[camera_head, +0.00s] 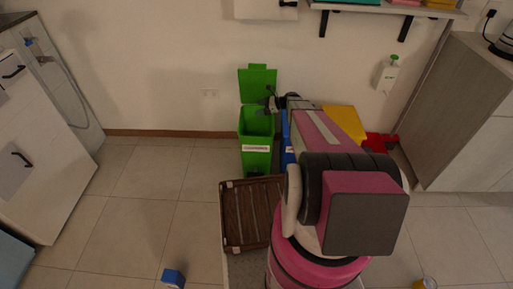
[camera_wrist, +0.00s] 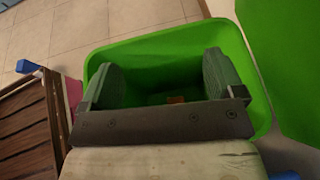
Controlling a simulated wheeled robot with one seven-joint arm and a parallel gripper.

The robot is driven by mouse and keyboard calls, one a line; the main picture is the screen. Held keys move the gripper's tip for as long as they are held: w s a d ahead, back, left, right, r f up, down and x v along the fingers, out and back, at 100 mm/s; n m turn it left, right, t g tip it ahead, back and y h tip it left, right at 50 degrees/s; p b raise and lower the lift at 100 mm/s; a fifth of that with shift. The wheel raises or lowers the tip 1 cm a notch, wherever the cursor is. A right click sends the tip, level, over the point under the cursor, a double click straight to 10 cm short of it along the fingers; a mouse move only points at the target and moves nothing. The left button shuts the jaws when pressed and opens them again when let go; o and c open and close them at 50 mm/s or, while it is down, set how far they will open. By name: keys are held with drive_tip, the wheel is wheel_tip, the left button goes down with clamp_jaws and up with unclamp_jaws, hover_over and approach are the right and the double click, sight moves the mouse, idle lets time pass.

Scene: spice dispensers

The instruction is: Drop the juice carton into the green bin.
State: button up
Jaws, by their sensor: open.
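The green bin (camera_head: 257,130) stands against the back wall with its lid (camera_head: 258,82) raised; a white label is on its front. My gripper (camera_head: 271,103) is at the bin's open top. In the wrist view the two fingers of my gripper (camera_wrist: 160,75) are wide apart, with nothing between them, over the mouth of the green bin (camera_wrist: 180,45). A small orange-brown patch (camera_wrist: 176,99) shows down inside the bin; I cannot tell whether it is the juice carton. No juice carton can be clearly made out in either view.
Blue, yellow (camera_head: 344,121) and red (camera_head: 376,142) bins stand to the right, partly behind my arm. A brown slatted crate (camera_head: 232,217) is in front of the green bin. A small blue object (camera_head: 173,278) lies on the floor. The floor at left is mostly clear.

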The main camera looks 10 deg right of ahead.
drive_tip(key=v, duration=1)
drive_tip(key=shift+d+r, duration=0.2)
drive_tip(key=shift+d, duration=0.05)
